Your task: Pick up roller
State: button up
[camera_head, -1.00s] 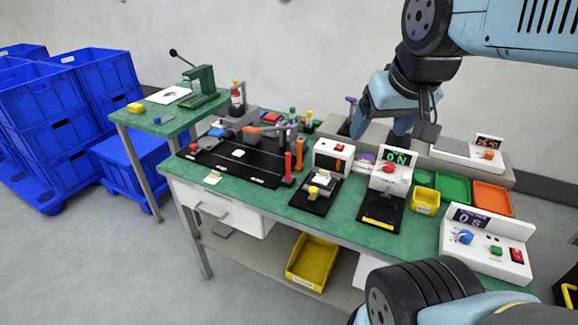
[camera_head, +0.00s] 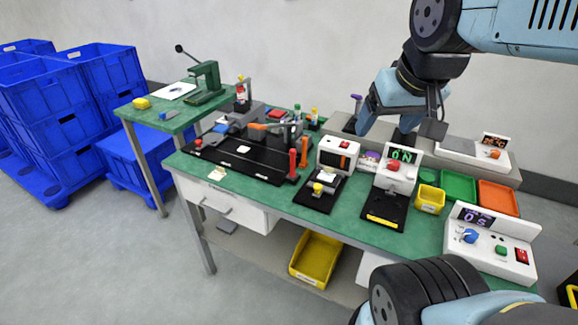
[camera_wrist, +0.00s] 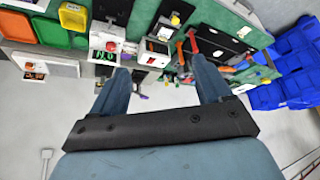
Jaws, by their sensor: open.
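A small thing with a purple handle (camera_head: 356,103) stands upright on the grey raised shelf behind the green bench. It may be the roller, but it is too small to be sure. My gripper (camera_head: 381,132) hangs over the back of the bench, pointing down, just right of that handle in the head view. Its two fingers are apart with nothing between them. In the wrist view my gripper (camera_wrist: 160,70) shows open fingers, with the bench beyond them. A small purple spot (camera_wrist: 143,97) shows between the fingers there.
The green bench (camera_head: 245,185) carries a black fixture plate (camera_head: 240,159), white instrument boxes (camera_head: 338,157) and a display stand (camera_head: 398,172). Yellow (camera_head: 430,199), green (camera_head: 459,186) and orange (camera_head: 497,198) bins sit at right. Blue crates (camera_head: 60,125) are stacked at far left.

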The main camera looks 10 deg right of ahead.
aim_at(294, 176)
jog(key=u, duration=0.05)
jog(key=k, duration=0.5)
jog(key=z, duration=1.45)
jog(key=k, duration=0.6)
jog(key=u, duration=1.4)
jog(key=i, duration=1)
